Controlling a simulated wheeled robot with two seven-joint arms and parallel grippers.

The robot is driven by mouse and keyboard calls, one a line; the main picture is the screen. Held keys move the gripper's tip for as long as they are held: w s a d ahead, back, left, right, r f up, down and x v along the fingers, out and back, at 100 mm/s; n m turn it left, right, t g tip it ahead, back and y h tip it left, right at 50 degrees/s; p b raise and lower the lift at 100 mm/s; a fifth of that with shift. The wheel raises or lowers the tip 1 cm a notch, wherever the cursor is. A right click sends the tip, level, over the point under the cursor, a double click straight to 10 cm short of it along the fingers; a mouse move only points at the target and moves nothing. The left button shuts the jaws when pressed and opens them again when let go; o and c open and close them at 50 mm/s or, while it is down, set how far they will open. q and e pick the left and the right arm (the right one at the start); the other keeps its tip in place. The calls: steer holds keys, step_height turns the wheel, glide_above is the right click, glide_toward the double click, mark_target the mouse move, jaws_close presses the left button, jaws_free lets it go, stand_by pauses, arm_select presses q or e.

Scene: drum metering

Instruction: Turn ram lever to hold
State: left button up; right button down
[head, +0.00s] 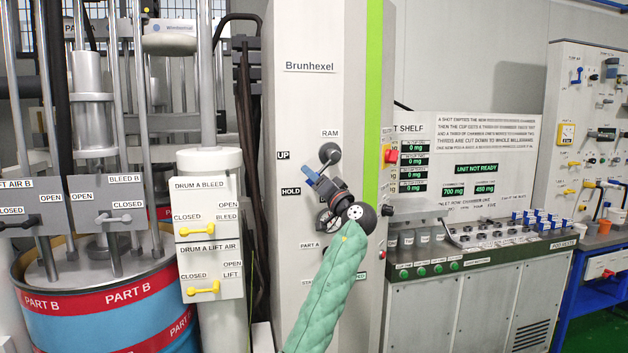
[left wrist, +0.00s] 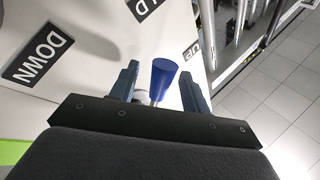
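The ram lever's dark round hub (head: 330,152) is on the grey column below the RAM label. Its arm slants down-left, and my left gripper (head: 317,180) covers much of the lever's end. In the left wrist view the blue tapered handle (left wrist: 163,77) stands between the two fingers of my left gripper (left wrist: 160,88), with a gap on each side. The gripper is open. The UP label (head: 283,155) and HOLD label (head: 291,191) lie left of the hub. The DOWN label (left wrist: 38,60) shows in the left wrist view. The exact lever setting cannot be told. My right gripper is out of view.
Drum bleed and lift-air valves with yellow handles (head: 198,231) stand left of the column. A blue and red Part B drum (head: 110,310) is at lower left. A bench with cups and displays (head: 475,169) is to the right.

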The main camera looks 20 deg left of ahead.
arm_select(q)
steer(key=shift+s+d+f, duration=0.1)
steer(key=shift+d+f, duration=0.05)
steer(key=shift+f, duration=0.05)
steer(key=b+v, duration=0.2)
steer(key=v, duration=0.5)
steer(key=shift+d+b, duration=0.2)
steer(key=shift+b, duration=0.1)
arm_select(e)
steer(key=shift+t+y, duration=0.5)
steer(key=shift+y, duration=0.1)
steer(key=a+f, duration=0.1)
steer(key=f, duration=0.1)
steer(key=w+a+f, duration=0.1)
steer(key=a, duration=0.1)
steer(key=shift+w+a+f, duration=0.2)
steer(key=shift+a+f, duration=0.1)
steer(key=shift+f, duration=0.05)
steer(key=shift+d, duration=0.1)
